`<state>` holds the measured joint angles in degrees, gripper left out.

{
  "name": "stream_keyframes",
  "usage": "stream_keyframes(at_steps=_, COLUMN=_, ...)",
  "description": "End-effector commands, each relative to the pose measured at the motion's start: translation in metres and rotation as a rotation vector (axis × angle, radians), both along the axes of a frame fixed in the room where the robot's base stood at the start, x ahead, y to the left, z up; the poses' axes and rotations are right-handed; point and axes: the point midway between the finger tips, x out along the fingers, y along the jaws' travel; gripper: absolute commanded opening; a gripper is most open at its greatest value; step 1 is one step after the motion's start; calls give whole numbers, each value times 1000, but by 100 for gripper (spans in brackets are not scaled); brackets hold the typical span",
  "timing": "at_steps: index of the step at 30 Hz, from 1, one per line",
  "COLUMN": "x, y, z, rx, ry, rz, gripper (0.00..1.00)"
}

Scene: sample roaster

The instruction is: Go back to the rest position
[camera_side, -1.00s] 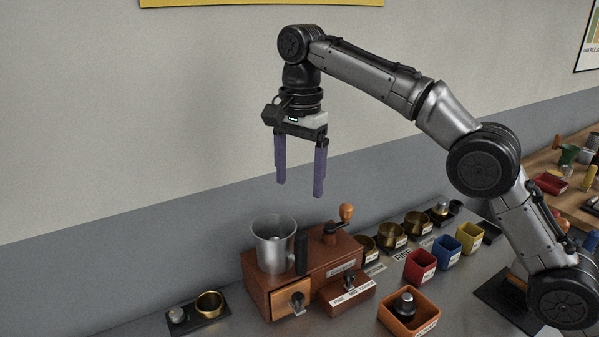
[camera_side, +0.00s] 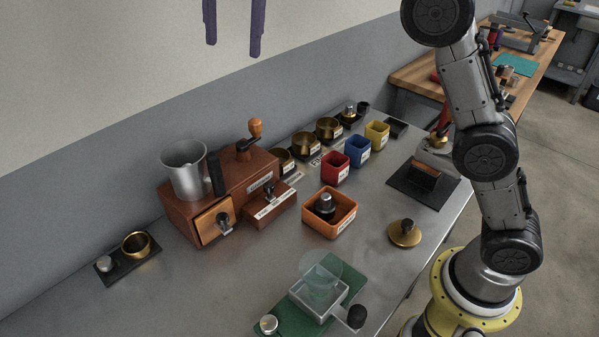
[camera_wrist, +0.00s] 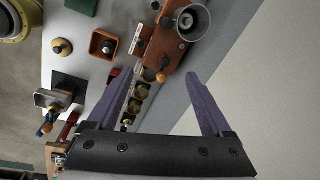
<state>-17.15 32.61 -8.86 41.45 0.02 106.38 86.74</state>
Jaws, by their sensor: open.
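My gripper (camera_side: 232,48) shows only its two purple fingers at the top edge of the side view, apart and empty, high above the bench in front of the wall. The rest of the hand is out of that view. In the wrist view my gripper (camera_wrist: 163,92) has both fingers spread with nothing between them. The wooden sample roaster (camera_side: 190,215), with a metal cup (camera_side: 184,172) on top, stands on the bench well below the fingers.
Red (camera_side: 335,168), blue (camera_side: 357,151) and yellow (camera_side: 377,135) bins stand right of the roaster. A green mat (camera_side: 350,272) with a clear-topped device lies at the front. A brass lid (camera_side: 404,234) lies near the right edge.

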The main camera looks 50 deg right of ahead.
Motion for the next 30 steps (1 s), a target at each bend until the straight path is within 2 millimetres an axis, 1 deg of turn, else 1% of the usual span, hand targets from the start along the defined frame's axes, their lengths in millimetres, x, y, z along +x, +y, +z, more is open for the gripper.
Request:
stream_keyframes(at_steps=1, x=-16, y=-15, z=16, rx=6, ry=-19, rz=-17, gripper=84)
stream_keyframes(at_steps=3, x=-36, y=-32, z=29, rx=7, ry=-39, rz=-18, gripper=84)
stream_keyframes(at_steps=6, x=-66, y=-53, z=42, rx=4, ry=-72, rz=0, gripper=84)
stream_keyframes(at_steps=10, x=-107, y=-78, z=49, rx=-8, ry=-118, rz=52, gripper=84)
stream_keyframes(at_steps=14, x=-148, y=-99, z=42, rx=-32, ry=-164, rz=131, gripper=84)
stream_keyframes(at_steps=15, x=-161, y=-105, z=37, rx=-42, ry=-179, rz=161, gripper=84)
stream_keyframes(at_steps=17, x=-180, y=-112, z=28, rx=-58, ry=-199, rz=208, gripper=84)
stream_keyframes(at_steps=18, x=-193, y=-117, z=20, rx=-71, ry=-213, rz=241, gripper=84)
stream_keyframes(at_steps=20, x=-211, y=-123, z=7, rx=-92, ry=-233, rz=295, gripper=84)
stream_keyframes(at_steps=21, x=-223, y=-127, z=-3, rx=-108, ry=-246, rz=334, gripper=84)
stream_keyframes(at_steps=23, x=-240, y=-131, z=-21, rx=-132, ry=-263, rz=394, gripper=84)
stream_keyframes(at_steps=24, x=-250, y=-134, z=-33, rx=-149, ry=-274, rz=437, gripper=84)
stream_keyframes(at_steps=26, x=-265, y=-137, z=-54, rx=-178, ry=-286, rz=506, gripper=84)
stream_keyframes(at_steps=27, x=-274, y=-139, z=-69, rx=-198, ry=-294, rz=555, gripper=84)
stream_keyframes(at_steps=29, x=-286, y=-141, z=-91, rx=-228, ry=-302, rz=634, gripper=84)
stream_keyframes(at_steps=30, x=-293, y=-142, z=-107, rx=-249, ry=-306, rz=687, gripper=84)
